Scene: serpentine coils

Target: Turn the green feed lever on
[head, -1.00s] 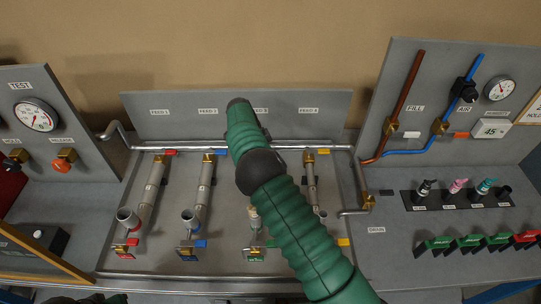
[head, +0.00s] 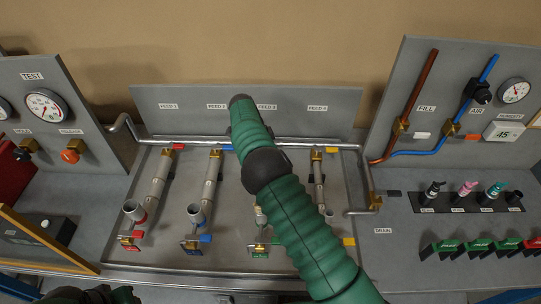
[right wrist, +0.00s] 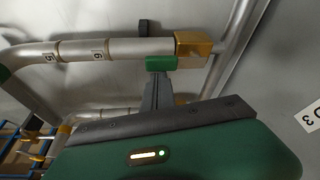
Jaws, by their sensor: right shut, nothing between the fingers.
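The green feed lever (right wrist: 160,63) is a small green block beside a brass valve (right wrist: 193,45) on a grey pipe in the right wrist view. My right gripper (right wrist: 158,80) is shut and empty, its dark fingertips just below the lever; I cannot tell whether they touch it. In the head view my right arm (head: 290,215) covers the upper part of the third feed line, hiding the upper valve and the gripper. Lower on that line, another green tab (head: 276,240) sits at a brass fitting (head: 260,248).
Neighbouring feed lines carry a red lever (head: 178,146), a blue lever (head: 216,149) and a yellow lever (head: 331,149). A horizontal pipe (head: 190,140) runs along the back panel (head: 200,124). A gauge panel (head: 440,75) stands at the right.

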